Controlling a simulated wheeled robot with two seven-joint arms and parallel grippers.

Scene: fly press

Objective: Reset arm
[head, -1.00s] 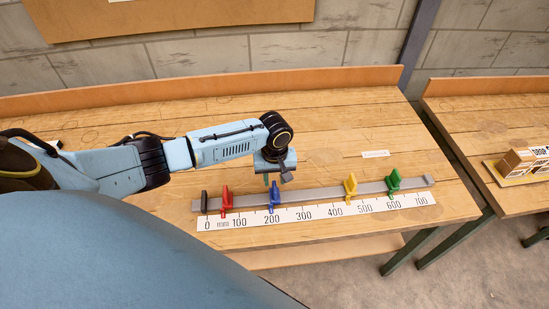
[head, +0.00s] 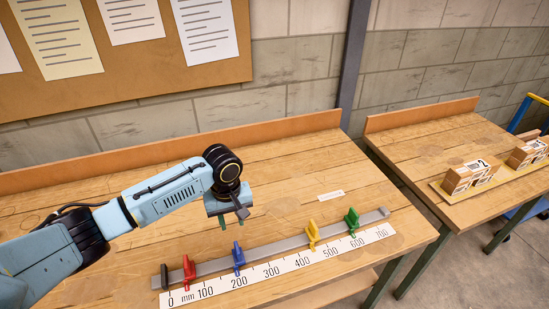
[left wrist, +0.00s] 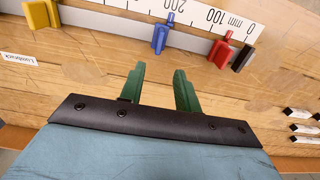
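My left arm reaches in from the left in the head view. My left gripper (head: 222,222) hangs above the bench, behind the rail and apart from the sliders. In the left wrist view its two green fingers (left wrist: 159,85) stand apart with nothing between them. A grey rail (head: 283,243) carries a red slider (head: 188,270), a blue slider (head: 238,258), a yellow slider (head: 313,234) and a green slider (head: 352,221). The blue slider (left wrist: 161,38) is beyond the fingertips in the wrist view. My right gripper is not in view.
A white millimetre scale (head: 285,270) lies along the rail's front. A small white label (head: 330,196) lies on the wooden bench (head: 290,165). A second bench (head: 425,145) at the right holds boxes (head: 472,176). The bench behind the rail is mostly clear.

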